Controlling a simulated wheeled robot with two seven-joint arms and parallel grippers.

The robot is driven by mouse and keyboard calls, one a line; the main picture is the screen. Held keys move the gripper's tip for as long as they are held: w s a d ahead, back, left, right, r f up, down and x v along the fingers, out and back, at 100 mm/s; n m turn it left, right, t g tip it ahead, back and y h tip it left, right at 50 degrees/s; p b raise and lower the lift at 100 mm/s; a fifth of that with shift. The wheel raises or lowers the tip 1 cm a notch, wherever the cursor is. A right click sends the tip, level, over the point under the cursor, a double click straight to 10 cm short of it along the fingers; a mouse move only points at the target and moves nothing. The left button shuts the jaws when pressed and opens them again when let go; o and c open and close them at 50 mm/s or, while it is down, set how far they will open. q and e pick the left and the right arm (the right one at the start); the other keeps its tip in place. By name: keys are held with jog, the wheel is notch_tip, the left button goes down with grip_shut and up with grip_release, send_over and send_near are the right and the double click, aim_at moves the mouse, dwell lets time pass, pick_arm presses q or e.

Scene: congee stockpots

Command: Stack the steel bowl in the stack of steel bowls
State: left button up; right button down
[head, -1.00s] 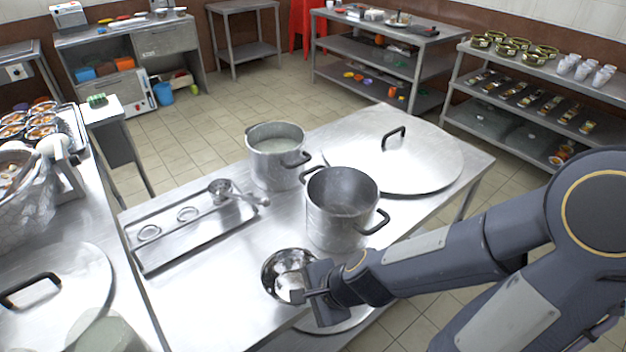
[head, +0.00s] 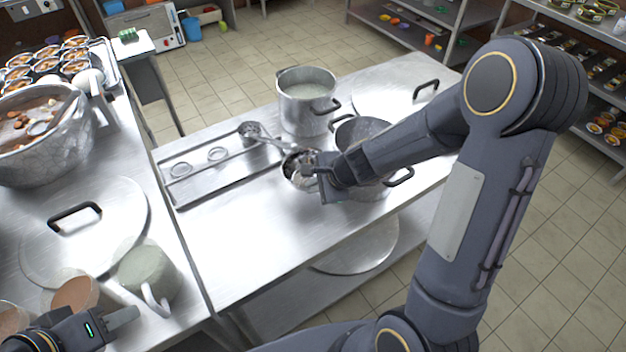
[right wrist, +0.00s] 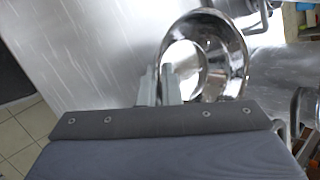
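A shiny steel bowl (head: 297,180) is at my right gripper (head: 318,172), left of the near stockpot. It also shows in the right wrist view (right wrist: 222,55), tilted with its inside toward the camera. The fingers of my right gripper (right wrist: 160,88) are close together at the bowl's left rim and appear shut on it. I cannot tell whether the bowl clears the table. My left gripper (head: 122,318) is at the lower left, beside a greenish cup; its opening cannot be made out. I cannot make out a separate stack of steel bowls.
A near stockpot (head: 362,132), partly behind my right arm, and a far stockpot (head: 307,108) stand on the steel table. A long tray (head: 225,172) with a ladle lies left. A lid (head: 120,235), a greenish cup (head: 148,272) and a large pot (head: 45,150) crowd the left counter.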

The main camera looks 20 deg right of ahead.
jog(key=shift+w+d, duration=0.2)
jog(key=shift+w, duration=0.6)
jog(key=shift+w+d+r+p, duration=0.1)
jog(key=shift+w+p, duration=0.3)
jog(key=shift+w, duration=0.05)
notch_tip(320, 180, down, 4)
jog(key=b, duration=0.2)
jog(key=shift+b, duration=0.35)
jog(key=shift+r, duration=0.15)
jog(key=shift+f, duration=0.25)
jog(key=c, duration=1.6)
grip_release()
jog(key=shift+r, duration=0.1)
jog(key=shift+c, duration=0.2)
